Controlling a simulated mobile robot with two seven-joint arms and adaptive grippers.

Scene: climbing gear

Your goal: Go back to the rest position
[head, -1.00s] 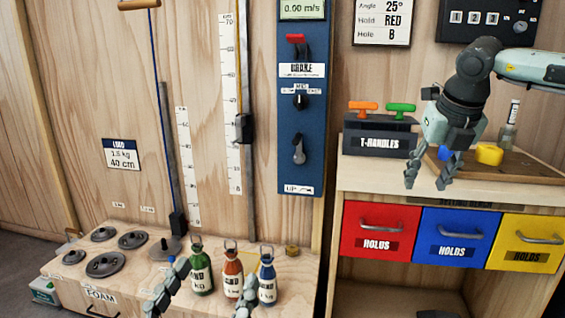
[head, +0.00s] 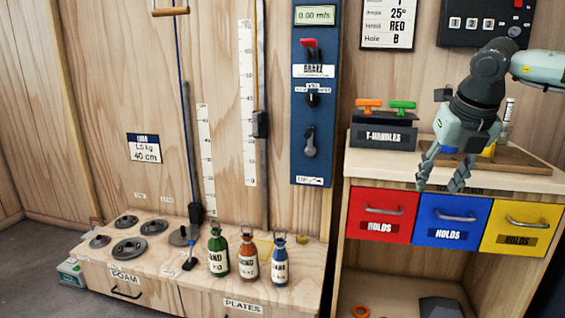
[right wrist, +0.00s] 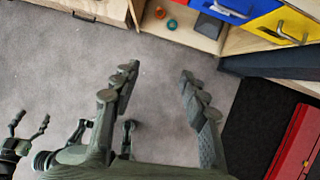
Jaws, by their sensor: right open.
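My right gripper (head: 444,182) is open and empty in the head view. It hangs, fingers down, in front of the cabinet top and above the red and blue drawers. Its two fingers (right wrist: 160,85) spread wide over bare grey floor in the right wrist view, with nothing between them. My left gripper (right wrist: 29,122) shows small at the left edge of the right wrist view. Its fingers look apart and empty, and it is out of the head view.
The cabinet has red (head: 381,216), blue (head: 453,228) and yellow (head: 521,229) drawers. T-handles (head: 384,133) and a wooden board (head: 520,158) stand on top. Green (head: 218,252), orange (head: 248,258) and blue (head: 280,262) bottles stand on the low bench (head: 160,262). The grey floor (right wrist: 75,65) is open.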

